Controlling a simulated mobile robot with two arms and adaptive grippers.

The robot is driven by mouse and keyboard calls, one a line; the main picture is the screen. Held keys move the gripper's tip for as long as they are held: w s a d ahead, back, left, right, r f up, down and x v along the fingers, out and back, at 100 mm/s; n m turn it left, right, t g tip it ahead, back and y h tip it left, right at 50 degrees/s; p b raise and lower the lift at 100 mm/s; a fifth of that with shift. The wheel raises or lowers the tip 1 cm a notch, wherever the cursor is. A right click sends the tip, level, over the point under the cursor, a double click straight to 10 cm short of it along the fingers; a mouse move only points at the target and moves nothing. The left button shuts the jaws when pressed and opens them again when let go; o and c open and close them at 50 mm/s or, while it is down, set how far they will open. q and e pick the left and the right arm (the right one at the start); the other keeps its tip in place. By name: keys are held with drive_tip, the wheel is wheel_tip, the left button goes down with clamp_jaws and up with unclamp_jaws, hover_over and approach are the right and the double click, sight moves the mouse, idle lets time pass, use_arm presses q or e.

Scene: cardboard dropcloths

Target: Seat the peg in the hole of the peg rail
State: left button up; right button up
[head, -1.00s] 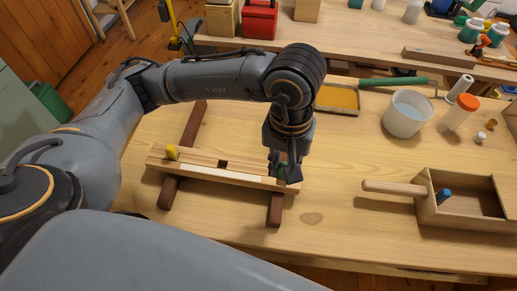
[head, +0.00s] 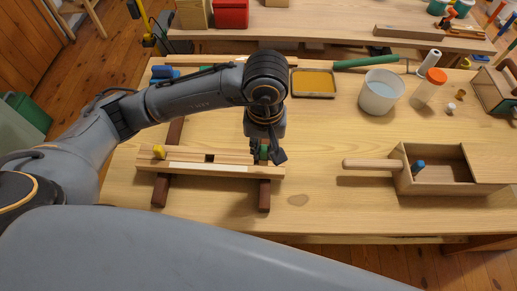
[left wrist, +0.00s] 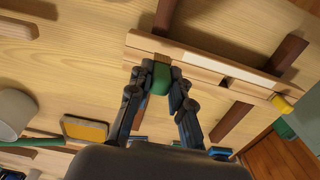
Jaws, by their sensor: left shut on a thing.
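The peg rail (head: 230,168) is a long pale wooden bar across two dark crosspieces on the table. A yellow peg (head: 158,152) stands at its left end, and a dark square opening (head: 210,158) shows near its middle. My left gripper (head: 265,155) is at the rail's right end, pointing down. It is shut on a green peg (left wrist: 161,78), which the left wrist view shows between the fingertips, right at the rail. My right gripper is not in view.
To the right stands a wooden box (head: 440,188) with a blue peg (head: 418,167) and a wooden handle-like bar (head: 372,164). Behind are a white cup (head: 380,92), an orange-capped jar (head: 429,88) and a yellow tray (head: 314,83). The table between rail and box is clear.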

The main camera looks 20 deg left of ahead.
use_arm(q)
drive_tip(key=f, duration=0.1)
drive_tip(key=w+a+f+p, duration=0.1)
drive_tip(key=f, duration=0.1)
drive_tip(key=a+f+p, duration=0.1)
drive_tip(key=f, duration=0.1)
drive_tip(key=shift+w, duration=0.3)
drive_tip(key=shift+f, duration=0.5)
drive_tip(key=shift+d, duration=0.1)
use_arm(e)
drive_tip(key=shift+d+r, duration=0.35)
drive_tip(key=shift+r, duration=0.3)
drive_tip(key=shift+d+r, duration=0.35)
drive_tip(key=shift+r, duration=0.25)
use_arm(q)
drive_tip(key=shift+f, duration=0.1)
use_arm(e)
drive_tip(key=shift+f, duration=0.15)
use_arm(q)
drive_tip(key=shift+f, duration=0.15)
drive_tip(key=o, duration=0.8)
drive_tip(key=shift+o, duration=0.2)
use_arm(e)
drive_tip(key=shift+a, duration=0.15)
